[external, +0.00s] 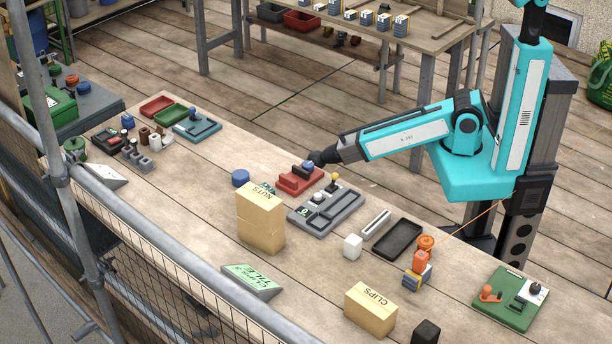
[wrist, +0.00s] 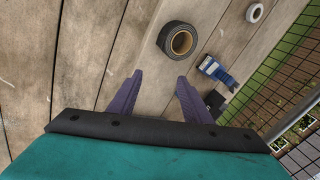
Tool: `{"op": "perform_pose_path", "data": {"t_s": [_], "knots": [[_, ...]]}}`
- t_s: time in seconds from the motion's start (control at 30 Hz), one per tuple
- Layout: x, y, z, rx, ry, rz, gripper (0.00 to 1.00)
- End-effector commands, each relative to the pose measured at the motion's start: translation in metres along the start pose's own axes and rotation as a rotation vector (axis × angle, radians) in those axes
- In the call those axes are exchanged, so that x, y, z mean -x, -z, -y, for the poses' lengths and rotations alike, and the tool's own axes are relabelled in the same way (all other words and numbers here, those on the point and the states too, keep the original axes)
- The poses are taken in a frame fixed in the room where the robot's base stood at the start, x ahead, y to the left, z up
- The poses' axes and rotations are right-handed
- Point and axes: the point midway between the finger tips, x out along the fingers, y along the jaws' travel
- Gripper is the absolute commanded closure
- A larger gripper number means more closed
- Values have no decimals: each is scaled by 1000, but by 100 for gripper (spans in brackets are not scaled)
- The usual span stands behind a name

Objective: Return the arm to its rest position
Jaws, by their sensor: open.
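My turquoise arm (external: 405,139) reaches left from its upright column, low over the long wooden workbench (external: 215,190). Its dark wrist end (external: 335,153) is beside a red tray (external: 300,181) with a dark blue piece on it; the fingers cannot be made out clearly there. In the wrist view my gripper (wrist: 160,80) has its two purple fingers spread apart with nothing between them, only wooden boards behind. A black tape roll (wrist: 178,41) lies beyond the fingertips, apart from them.
Near the wrist end are a grey tray (external: 327,207), a blue round piece (external: 240,178) and a NUTS box (external: 261,217). A black tray (external: 397,239), a CLIPS box (external: 370,309) and a green board (external: 510,298) stand right. Mesh fencing (external: 150,260) borders the bench.

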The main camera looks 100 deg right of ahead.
Motion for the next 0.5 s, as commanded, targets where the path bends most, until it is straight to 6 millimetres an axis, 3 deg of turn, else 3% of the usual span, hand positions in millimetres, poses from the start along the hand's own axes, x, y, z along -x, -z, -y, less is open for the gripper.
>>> {"op": "perform_pose_path", "data": {"t_s": [0.03,0.23,0.5], "knots": [[-4,-28,0,28,-26,54,55],[-17,-124,-16,136,-138,254,55],[-5,-241,-54,281,-308,513,55]]}}
